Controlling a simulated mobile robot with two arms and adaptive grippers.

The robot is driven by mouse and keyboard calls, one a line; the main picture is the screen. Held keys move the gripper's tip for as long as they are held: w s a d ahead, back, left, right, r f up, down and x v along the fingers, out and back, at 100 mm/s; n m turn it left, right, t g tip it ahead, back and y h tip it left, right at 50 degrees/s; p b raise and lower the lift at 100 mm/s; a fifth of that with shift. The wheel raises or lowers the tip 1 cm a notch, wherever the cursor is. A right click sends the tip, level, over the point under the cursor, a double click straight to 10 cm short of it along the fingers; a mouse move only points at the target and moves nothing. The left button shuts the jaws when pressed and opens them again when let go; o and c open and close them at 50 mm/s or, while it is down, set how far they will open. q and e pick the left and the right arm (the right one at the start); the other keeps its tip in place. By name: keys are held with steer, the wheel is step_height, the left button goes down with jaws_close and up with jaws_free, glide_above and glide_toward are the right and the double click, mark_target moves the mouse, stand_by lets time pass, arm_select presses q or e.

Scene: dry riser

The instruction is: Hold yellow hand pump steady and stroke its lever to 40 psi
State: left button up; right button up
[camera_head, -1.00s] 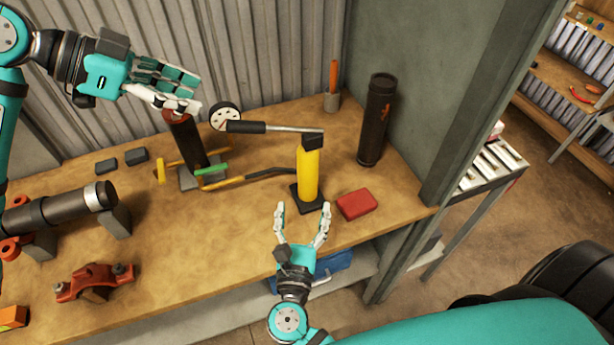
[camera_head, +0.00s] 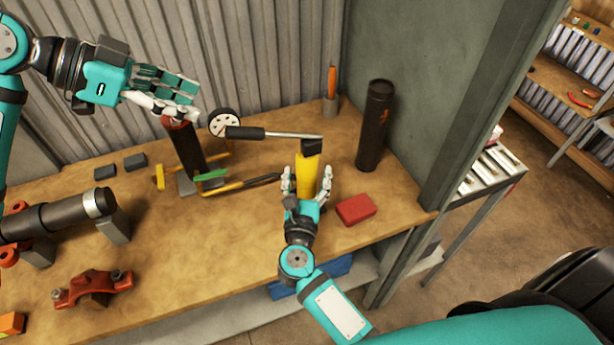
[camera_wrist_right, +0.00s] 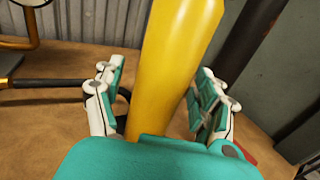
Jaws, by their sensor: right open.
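The yellow hand pump (camera_head: 306,172) stands upright on the bench with a black head on top. Its lever (camera_head: 270,134), a silver rod with a black grip, points left, roughly level. A round white gauge (camera_head: 224,122) is near the grip end; its reading is too small to tell. My right gripper (camera_head: 308,190) is open, with fingers on both sides of the yellow body, which also fills the middle of the right wrist view (camera_wrist_right: 170,65). Gaps show beside the body there. My left gripper (camera_head: 180,105) looks open and empty, left of the gauge, above a dark red-topped cylinder (camera_head: 185,145).
A red box (camera_head: 355,208) lies right of the pump. A tall black cylinder (camera_head: 373,125) stands behind it near the side panel. A dark pipe (camera_head: 50,215) and a red clamp (camera_head: 92,287) are at left. The front middle of the bench is clear.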

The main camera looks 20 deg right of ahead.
jaws_close()
stand_by(0.3)
stand_by(0.7)
arm_select(q)
steer(key=shift+d, duration=0.25)
steer(key=c, duration=0.4)
steer(key=d+y, duration=0.4)
steer(key=shift+s+d+r+g, duration=0.25)
steer(key=shift+s+r+g, duration=0.05)
steer(key=shift+s+r, duration=0.1)
jaws_close()
steer(key=y, duration=0.2)
steer(key=shift+w+d+r+y, duration=0.1)
steer(key=shift+d+r+y, duration=0.15)
steer(key=shift+d+y, duration=0.1)
arm_select(e)
steer(key=shift+f, duration=0.1)
arm_select(q)
steer(key=shift+a+r+t+y, duration=0.1)
steer(key=shift+t+y, duration=0.3)
steer(key=shift+y, duration=0.05)
